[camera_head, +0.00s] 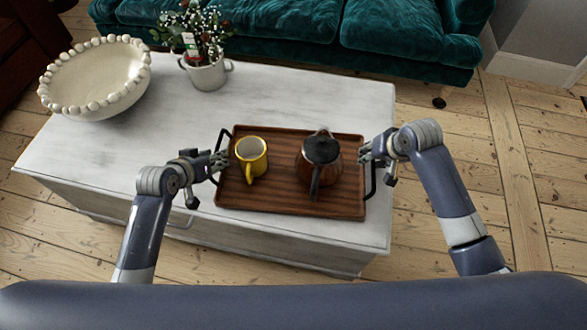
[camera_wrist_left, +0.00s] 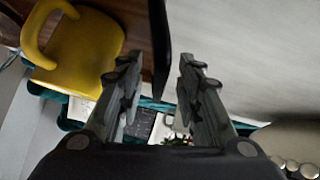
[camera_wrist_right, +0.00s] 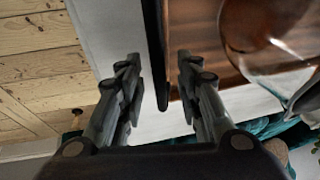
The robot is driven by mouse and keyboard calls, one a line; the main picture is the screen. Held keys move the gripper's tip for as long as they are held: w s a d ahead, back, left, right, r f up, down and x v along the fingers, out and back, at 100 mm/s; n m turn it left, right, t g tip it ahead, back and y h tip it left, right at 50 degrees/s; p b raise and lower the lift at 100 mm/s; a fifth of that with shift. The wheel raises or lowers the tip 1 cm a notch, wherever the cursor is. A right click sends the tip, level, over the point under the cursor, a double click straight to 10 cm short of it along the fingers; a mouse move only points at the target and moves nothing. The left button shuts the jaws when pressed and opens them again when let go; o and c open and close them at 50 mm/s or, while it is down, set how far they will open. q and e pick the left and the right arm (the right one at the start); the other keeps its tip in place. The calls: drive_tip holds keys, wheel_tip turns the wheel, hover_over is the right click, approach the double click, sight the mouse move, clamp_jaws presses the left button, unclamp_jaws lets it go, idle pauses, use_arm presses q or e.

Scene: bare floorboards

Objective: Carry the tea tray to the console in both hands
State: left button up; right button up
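The wooden tea tray (camera_head: 270,203) lies on the pale coffee table, with a black handle at each short end. A yellow mug (camera_head: 251,157) stands on its left half and a dark brown teapot (camera_head: 320,160) on its right half. My left gripper (camera_head: 218,162) is at the left handle; in the left wrist view the dark handle bar (camera_wrist_left: 160,45) runs between its open fingers (camera_wrist_left: 158,85). My right gripper (camera_head: 368,158) is at the right handle; in the right wrist view that handle bar (camera_wrist_right: 157,50) lies between its open fingers (camera_wrist_right: 160,85). Neither gripper visibly closes on a handle.
The white coffee table (camera_head: 110,160) also bears a beaded bowl (camera_head: 95,80) and a potted plant (camera_head: 207,75) behind the tray. A teal sofa (camera_head: 290,25) stands behind the table. Bare floorboards (camera_head: 530,180) are clear to the right.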

use_arm(q)
clamp_jaws()
use_arm(e)
clamp_jaws()
drive_tip(key=shift+f, duration=0.1)
use_arm(q)
drive_tip(key=shift+w+r, duration=0.15)
drive_tip(key=shift+r, duration=0.05)
use_arm(e)
drive_tip(key=shift+w+r, duration=0.15)
drive_tip(key=shift+r, duration=0.1)
